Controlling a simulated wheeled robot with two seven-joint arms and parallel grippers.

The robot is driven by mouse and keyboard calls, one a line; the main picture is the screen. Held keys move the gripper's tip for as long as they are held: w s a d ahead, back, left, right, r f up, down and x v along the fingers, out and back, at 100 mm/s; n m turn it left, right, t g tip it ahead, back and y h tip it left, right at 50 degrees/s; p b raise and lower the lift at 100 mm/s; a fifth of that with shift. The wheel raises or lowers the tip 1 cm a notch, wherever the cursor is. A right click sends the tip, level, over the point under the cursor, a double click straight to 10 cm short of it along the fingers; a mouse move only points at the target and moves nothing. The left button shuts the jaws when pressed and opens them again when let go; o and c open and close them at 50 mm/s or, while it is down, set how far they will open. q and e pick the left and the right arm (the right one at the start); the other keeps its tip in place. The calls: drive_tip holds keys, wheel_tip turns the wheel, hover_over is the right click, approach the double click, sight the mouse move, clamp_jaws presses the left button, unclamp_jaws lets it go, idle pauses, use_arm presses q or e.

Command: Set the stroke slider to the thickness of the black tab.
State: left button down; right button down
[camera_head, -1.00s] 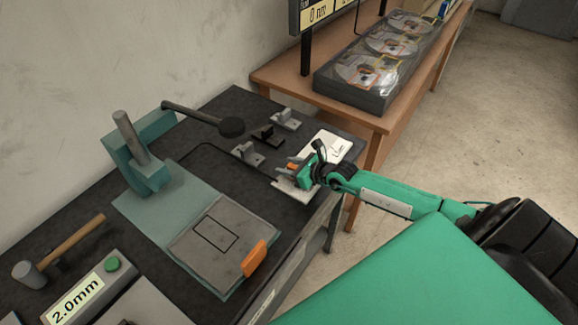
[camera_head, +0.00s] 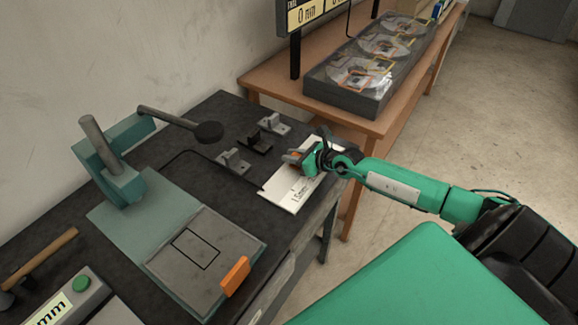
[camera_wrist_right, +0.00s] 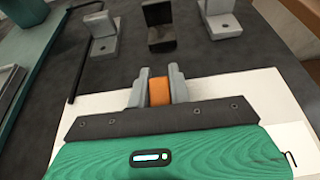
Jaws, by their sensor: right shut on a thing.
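My right gripper (camera_head: 304,160) is shut on an orange slider knob (camera_wrist_right: 159,91) over a white card-like plate (camera_head: 287,198). The knob sits between the two grey fingers in the right wrist view. The plate has black writing that looks like "1.5mm" near its near end. The gripper hides the plate's middle. The black tab (camera_head: 256,143) is a small upright L-shaped piece on the dark bench, left of the gripper. It also shows at the top of the right wrist view (camera_wrist_right: 160,25). My left gripper is out of view.
Grey brackets stand on either side of the black tab, one nearer (camera_head: 233,161) and one farther (camera_head: 274,124). A teal press (camera_head: 120,175) and a flat plate with an orange handle (camera_head: 235,275) are at left. A wooden table (camera_head: 275,92) stands behind.

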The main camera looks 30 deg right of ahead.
drive_tip(key=c, duration=1.3)
unclamp_jaws()
drive_tip(key=shift+s, duration=0.1)
drive_tip(key=v, duration=0.9)
drive_tip(key=shift+d+b, duration=0.1)
drive_tip(key=shift+b, duration=0.25)
drive_tip(key=shift+v, duration=2.25)
drive_tip(key=shift+r, duration=0.1)
